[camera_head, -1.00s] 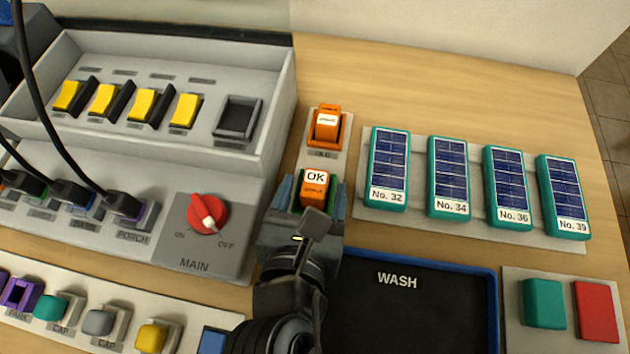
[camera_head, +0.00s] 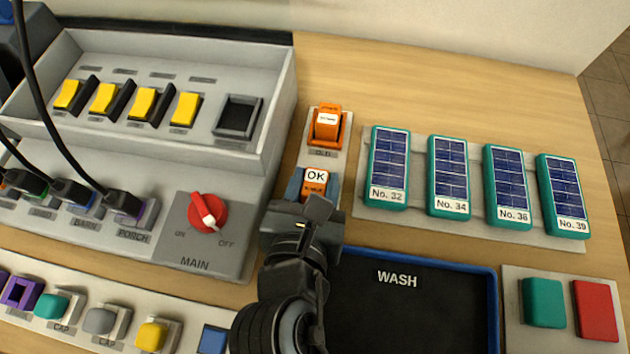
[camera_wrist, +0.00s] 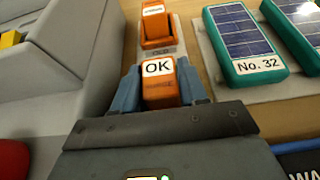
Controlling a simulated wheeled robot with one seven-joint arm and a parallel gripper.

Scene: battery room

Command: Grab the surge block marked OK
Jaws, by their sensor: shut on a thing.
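The orange surge block marked OK (camera_head: 315,183) stands near the middle of the bench, with its white OK label facing up. My gripper (camera_head: 313,190) is shut on it, with one blue-grey finger on each side. The wrist view shows the block (camera_wrist: 159,84) between the two fingers of my gripper (camera_wrist: 160,88). Its lower part and whatever is beneath it are hidden by my gripper.
A grey panel with a red MAIN switch (camera_head: 207,213) and an open-topped housing with yellow switches (camera_head: 144,103) stand at left. Teal solar packs (camera_head: 388,168) stand in a row at right. The blue-rimmed WASH tray (camera_head: 497,300) lies in front. Bare wood is behind the packs.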

